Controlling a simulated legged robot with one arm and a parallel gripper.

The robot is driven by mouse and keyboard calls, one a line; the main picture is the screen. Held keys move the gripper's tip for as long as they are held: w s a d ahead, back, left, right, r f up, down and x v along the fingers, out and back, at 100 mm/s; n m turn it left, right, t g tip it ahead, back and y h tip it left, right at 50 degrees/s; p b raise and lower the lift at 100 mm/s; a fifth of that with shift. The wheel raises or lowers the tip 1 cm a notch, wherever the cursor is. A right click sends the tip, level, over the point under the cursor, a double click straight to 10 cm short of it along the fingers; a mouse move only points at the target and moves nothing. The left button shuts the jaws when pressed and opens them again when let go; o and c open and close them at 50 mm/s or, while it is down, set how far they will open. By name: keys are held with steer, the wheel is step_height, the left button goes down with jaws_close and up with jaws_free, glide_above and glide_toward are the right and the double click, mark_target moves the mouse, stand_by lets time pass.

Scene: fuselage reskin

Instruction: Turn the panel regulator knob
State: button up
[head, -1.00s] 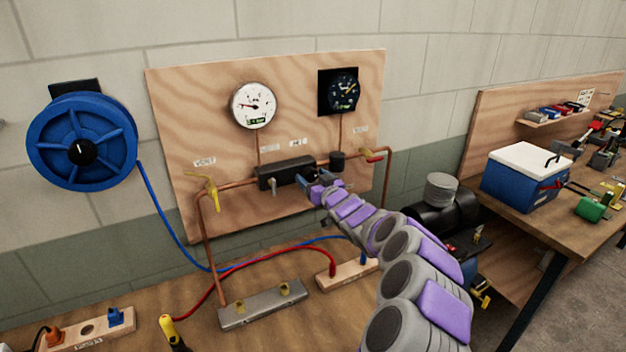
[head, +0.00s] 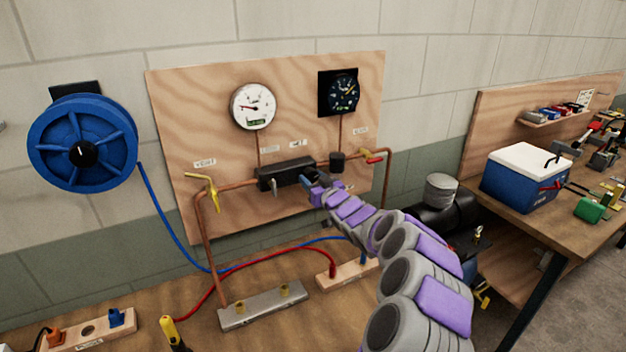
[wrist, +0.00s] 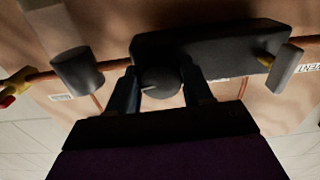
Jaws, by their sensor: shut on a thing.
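The regulator is a black block (head: 287,174) on the copper pipe of the plywood panel. Its round dark knob (wrist: 161,83) with a pale mark shows in the wrist view on the block's front. My gripper (wrist: 161,92) has one finger on each side of the knob and is shut on it. In the head view my gripper (head: 310,181) reaches the right part of the block and hides the knob. A white dial gauge (head: 253,106) and a black dial gauge (head: 343,92) sit above.
A yellow-handled valve (head: 208,188) is left of the block, and a red-handled valve (head: 371,157) is right. A small black cylinder (head: 337,161) sits between block and red valve. A blue hose reel (head: 82,142) hangs left. Hoses and a metal manifold (head: 262,305) lie below.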

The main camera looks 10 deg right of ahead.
steer(key=shift+d+r+n+p, duration=0.15)
steer(key=shift+n+p, duration=0.15)
steer(key=shift+n, duration=0.7)
steer(key=o, duration=1)
steer(key=p+v, duration=0.1)
steer(key=v, duration=1.6)
steer(key=shift+s, duration=0.1)
